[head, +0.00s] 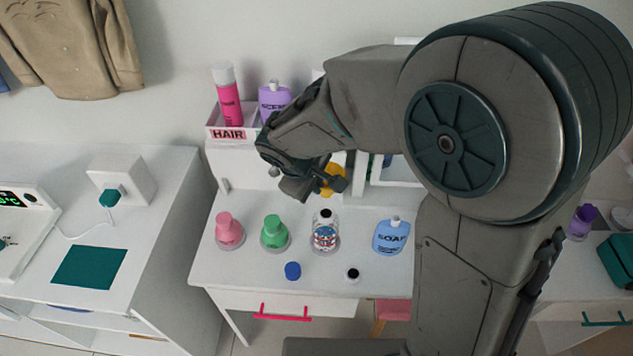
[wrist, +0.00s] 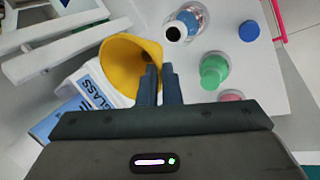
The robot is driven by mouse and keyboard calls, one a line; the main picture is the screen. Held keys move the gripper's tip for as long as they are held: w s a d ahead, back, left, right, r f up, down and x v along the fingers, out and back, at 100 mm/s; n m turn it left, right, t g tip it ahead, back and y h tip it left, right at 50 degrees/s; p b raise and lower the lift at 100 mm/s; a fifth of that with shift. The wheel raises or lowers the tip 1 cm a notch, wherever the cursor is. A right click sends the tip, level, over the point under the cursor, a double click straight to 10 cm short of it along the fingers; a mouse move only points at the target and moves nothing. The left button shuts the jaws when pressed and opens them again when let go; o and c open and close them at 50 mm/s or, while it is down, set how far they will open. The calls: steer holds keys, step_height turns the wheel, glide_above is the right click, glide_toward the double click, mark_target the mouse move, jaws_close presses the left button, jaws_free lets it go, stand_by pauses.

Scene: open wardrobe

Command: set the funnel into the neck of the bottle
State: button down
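The yellow funnel (head: 333,178) is at my gripper, above the white table. In the wrist view the funnel (wrist: 122,62) shows its wide mouth, and its rim wall runs between my two close-set fingers. My gripper (wrist: 160,75) looks shut on that wall. In the head view my gripper (head: 320,187) is partly hidden by its own wrist. The clear bottle (head: 325,238) with a red and blue label stands upright on the table, below the funnel and apart from it. Its dark open neck (wrist: 174,33) shows in the wrist view. The funnel's spout is hidden.
A pink bottle (head: 229,231) and a green bottle (head: 274,233) stand left of the clear bottle, and a blue SOAP bottle (head: 391,238) stands right. A blue cap (head: 292,270) and a small black-topped piece (head: 352,274) lie in front. A HAIR bin (head: 228,134) stands behind.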

steer(key=shift+f, duration=0.1)
step_height(320, 180, down, 6)
steer(key=b, duration=0.5)
steer(key=shift+d+r+b, duration=0.1)
steer(key=shift+r+b, duration=0.1)
steer(key=shift+b, duration=0.2)
steer(key=shift+b, duration=0.45)
stand_by(1.3)
steer(key=shift+f+b, duration=1.55)
steer(key=shift+b, duration=0.05)
steer(key=c, duration=1.5)
jaws_free()
steer(key=shift+r, duration=0.1)
steer(key=shift+c, duration=0.2)
steer(key=v, duration=1.4)
